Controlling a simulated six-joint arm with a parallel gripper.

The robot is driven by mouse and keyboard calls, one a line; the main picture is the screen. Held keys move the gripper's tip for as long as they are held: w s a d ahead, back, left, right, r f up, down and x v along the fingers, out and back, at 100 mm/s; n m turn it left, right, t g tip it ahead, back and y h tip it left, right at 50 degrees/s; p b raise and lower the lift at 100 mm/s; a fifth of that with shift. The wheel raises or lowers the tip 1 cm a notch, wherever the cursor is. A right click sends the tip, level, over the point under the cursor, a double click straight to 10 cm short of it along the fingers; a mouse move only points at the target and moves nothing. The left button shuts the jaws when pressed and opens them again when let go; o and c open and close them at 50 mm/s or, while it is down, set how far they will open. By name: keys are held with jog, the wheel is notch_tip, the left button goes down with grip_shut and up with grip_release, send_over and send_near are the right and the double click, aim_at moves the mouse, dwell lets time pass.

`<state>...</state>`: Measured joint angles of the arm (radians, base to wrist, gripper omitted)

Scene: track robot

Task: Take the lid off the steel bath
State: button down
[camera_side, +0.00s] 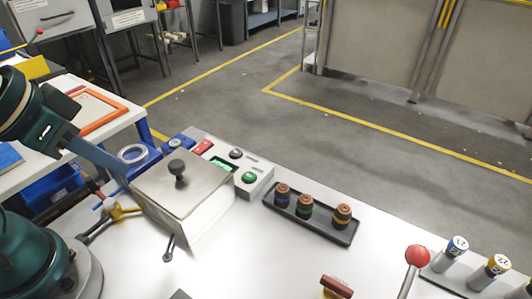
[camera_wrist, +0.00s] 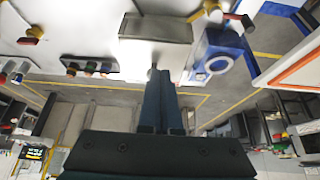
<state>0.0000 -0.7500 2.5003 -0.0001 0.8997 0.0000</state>
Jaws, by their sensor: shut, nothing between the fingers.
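The steel bath (camera_side: 205,228) stands on the white bench in the side view. Its flat grey lid (camera_side: 150,187) lies on top, with a black round knob (camera_side: 177,168) standing up from it. The bath also shows upside down at the top of the wrist view (camera_wrist: 155,28). My gripper (camera_side: 127,174) comes in from the left, its blue-grey fingers together and empty. Their tips appear near the lid's left edge, apart from the knob. In the wrist view the fingers (camera_wrist: 155,72) point towards the bath; whether they touch it I cannot tell.
A black tray (camera_side: 337,236) of three banded pots and a red-ball lever (camera_side: 417,256) are to the right.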

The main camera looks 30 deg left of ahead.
jog(key=c, duration=0.5)
grip_release()
jog(key=n+g, duration=0.5)
jog(key=n, duration=0.4)
send_over(176, 164)
jog(key=shift+a+f, duration=0.1)
jog(key=shift+f, duration=0.4)
jog(key=shift+f+g, duration=0.3)
jog(key=shift+f, duration=2.95)
